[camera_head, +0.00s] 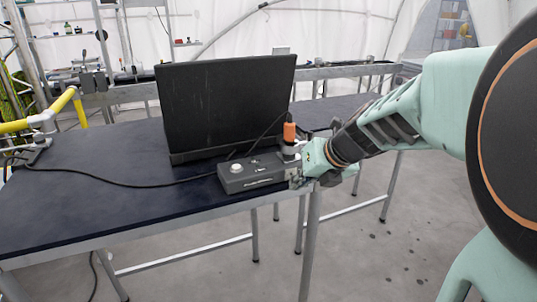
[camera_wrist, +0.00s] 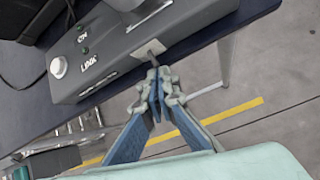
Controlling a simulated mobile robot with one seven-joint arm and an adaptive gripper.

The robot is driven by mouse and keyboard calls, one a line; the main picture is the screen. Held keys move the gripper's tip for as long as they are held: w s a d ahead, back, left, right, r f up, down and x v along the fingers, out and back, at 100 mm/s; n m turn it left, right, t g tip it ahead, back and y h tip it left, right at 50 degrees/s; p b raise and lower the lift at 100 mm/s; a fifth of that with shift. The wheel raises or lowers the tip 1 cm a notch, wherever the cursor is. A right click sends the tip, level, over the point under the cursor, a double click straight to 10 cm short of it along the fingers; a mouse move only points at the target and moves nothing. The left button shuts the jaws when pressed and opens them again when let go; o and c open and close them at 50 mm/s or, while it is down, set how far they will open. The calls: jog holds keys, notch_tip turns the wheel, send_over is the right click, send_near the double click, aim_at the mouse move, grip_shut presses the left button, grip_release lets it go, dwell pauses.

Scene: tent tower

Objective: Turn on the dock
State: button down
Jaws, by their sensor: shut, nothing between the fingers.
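The dock (camera_head: 252,172) is a dark grey box near the front right edge of the dark table. It has a white round knob and an orange-topped part (camera_head: 289,133) at its right end. In the wrist view the dock (camera_wrist: 130,45) shows the white knob (camera_wrist: 59,67), the labels "ON" and "LINK" with small green lights, and a small metal lever (camera_wrist: 153,50) on a pale plate. My gripper (camera_wrist: 157,75) is shut and empty, its fingertips just in front of the lever. I cannot tell whether they touch it. In the head view my gripper (camera_head: 306,175) is at the dock's right end.
A black laptop-like screen (camera_head: 225,105) stands behind the dock on the table (camera_head: 90,195). A black cable (camera_head: 120,184) runs left across the tabletop. Yellow and white pipes (camera_head: 50,118) stand at the left. The left part of the table is mostly clear.

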jog(key=shift+r+g+p, duration=0.25)
jog(key=shift+g+p, duration=0.05)
jog(key=shift+p, duration=0.8)
jog(key=shift+r+p, duration=0.2)
jog(key=shift+p, duration=1.4)
jog(key=shift+w+r+p, duration=0.15)
jog(key=shift+r+p, duration=0.3)
jog(key=shift+p, duration=0.75)
jog(key=shift+r+p, duration=0.15)
jog(key=shift+p, duration=0.35)
jog(key=shift+w+r, duration=0.1)
